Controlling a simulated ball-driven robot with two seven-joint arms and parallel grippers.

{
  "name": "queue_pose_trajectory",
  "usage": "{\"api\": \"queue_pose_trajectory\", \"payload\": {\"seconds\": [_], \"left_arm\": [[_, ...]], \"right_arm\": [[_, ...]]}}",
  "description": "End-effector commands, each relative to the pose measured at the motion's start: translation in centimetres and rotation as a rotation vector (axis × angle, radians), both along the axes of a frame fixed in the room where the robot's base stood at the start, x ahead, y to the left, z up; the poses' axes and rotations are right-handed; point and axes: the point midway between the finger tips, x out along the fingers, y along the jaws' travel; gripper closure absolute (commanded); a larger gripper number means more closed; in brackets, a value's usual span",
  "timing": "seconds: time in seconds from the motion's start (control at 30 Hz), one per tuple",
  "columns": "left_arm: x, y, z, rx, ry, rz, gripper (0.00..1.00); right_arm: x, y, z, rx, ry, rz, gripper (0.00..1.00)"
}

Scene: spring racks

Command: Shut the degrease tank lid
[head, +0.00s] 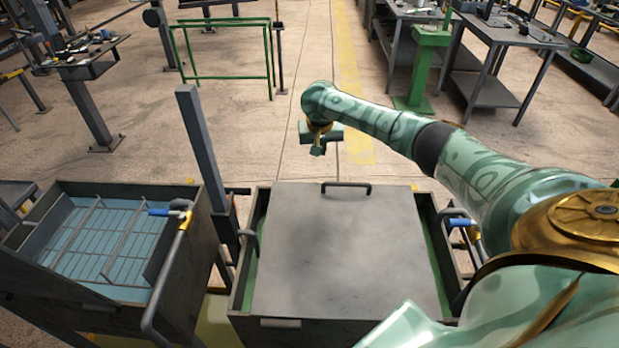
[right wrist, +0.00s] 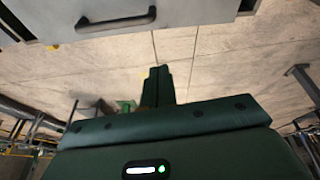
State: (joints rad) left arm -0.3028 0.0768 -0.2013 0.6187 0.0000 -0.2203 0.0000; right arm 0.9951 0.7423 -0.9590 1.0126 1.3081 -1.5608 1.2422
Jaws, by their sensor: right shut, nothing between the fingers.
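The grey tank lid (head: 342,245) lies over the centre tank (head: 237,300), broad face up, with strips of the green inside showing at its left and right. I cannot tell whether it is fully down. Its dark bar handle (head: 346,187) is at the far edge and also shows in the right wrist view (right wrist: 116,21). My right gripper (head: 318,150) is beyond the far edge, slightly left of the handle and apart from it. Its fingers are together and empty, also in the right wrist view (right wrist: 157,85). My left gripper is not in view.
An open tank (head: 191,270) with blue liquid and a wire rack stands at the left. Blue-gripped handles (head: 160,211) (head: 460,222) flank the lidded tank. A grey post (head: 202,150) rises at its left. Beyond are a green frame (head: 222,78), benches (head: 492,65) and open floor.

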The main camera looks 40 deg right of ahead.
Motion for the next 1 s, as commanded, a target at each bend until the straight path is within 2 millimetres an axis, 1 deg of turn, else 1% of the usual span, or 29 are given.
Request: {"api": "queue_pose_trajectory", "payload": {"seconds": [0.13, 0.3, 0.43, 0.57, 0.8, 0.9, 1.0], "left_arm": [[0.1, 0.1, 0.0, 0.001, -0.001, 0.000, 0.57], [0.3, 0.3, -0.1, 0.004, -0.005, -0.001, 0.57], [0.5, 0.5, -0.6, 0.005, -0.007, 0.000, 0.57], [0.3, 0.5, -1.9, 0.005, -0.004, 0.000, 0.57], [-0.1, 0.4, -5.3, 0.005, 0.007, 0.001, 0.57], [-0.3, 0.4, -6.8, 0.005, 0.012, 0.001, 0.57], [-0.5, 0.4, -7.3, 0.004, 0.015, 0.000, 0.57]], "right_arm": [[0.0, 0.6, -0.1, 0.044, -0.014, -0.060, 1.00], [0.1, 0.7, -0.2, 0.060, -0.024, -0.102, 1.00], [0.3, 0.6, -1.3, 0.062, -0.026, -0.111, 1.00], [0.8, 0.1, -3.5, 0.060, -0.025, -0.112, 1.00], [2.0, -0.8, -8.9, 0.060, -0.024, -0.111, 1.00], [2.4, -1.3, -10.7, 0.060, -0.024, -0.111, 1.00], [2.4, -1.3, -12.0, 0.059, -0.024, -0.108, 1.00]]}}
